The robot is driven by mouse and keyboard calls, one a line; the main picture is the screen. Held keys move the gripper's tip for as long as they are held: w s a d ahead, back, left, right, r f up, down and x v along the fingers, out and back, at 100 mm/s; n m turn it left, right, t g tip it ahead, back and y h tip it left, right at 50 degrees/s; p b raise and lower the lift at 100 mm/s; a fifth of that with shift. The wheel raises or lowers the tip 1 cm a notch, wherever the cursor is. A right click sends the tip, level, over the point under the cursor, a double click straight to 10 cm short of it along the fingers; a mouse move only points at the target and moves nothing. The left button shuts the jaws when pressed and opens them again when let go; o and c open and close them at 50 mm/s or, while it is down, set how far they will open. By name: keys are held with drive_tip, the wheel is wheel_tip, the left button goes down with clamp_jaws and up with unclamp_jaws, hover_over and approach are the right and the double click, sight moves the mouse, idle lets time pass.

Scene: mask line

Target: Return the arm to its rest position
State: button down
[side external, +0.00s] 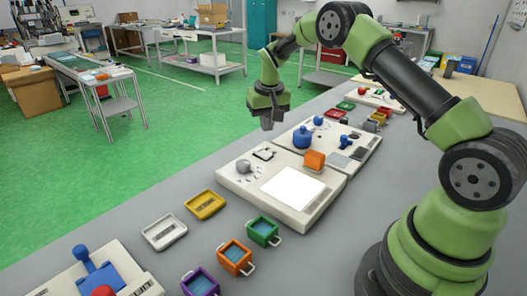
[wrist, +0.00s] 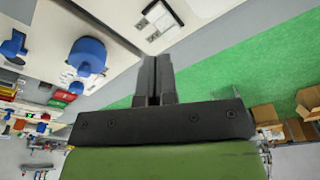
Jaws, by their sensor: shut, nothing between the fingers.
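My arm is green and black and stands at the right in the side external view, reaching over the grey table (side external: 330,240). My gripper (side external: 267,124) hangs fingers down above the far side of the table, near the white panels, clear of everything. In the wrist view the two dark fingers of my gripper (wrist: 154,75) lie together, with nothing between them. The fingers are shut and empty.
Below stand a white panel with a bright screen (side external: 292,187), an orange block (side external: 314,160) and a blue knob (side external: 303,137). Green (side external: 263,231), orange (side external: 235,258) and purple (side external: 200,283) boxes line the near table. The air around my gripper is free.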

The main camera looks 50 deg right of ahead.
drive_tip(key=s+a+r+t, duration=0.1)
drive_tip(key=s+a+r, duration=0.2)
drive_tip(key=r, duration=0.3)
drive_tip(key=s+a+r+n+t+y, duration=0.1)
drive_tip(key=s+a+r, duration=0.3)
drive_tip(key=r, duration=0.2)
drive_tip(key=s+a+r+t, duration=0.1)
drive_tip(key=s+a+r, duration=0.2)
drive_tip(key=r, duration=0.3)
drive_tip(key=s+a+t+y, duration=0.1)
drive_tip(key=s+a, duration=0.2)
drive_tip(key=s, duration=0.6)
drive_tip(key=s+a+r+n+t, duration=0.1)
drive_tip(key=s+a, duration=0.2)
drive_tip(key=s, duration=0.5)
drive_tip(key=shift+s+t+y, duration=0.3)
drive_tip(key=shift+s+y, duration=0.1)
drive_tip(key=shift+r, duration=0.1)
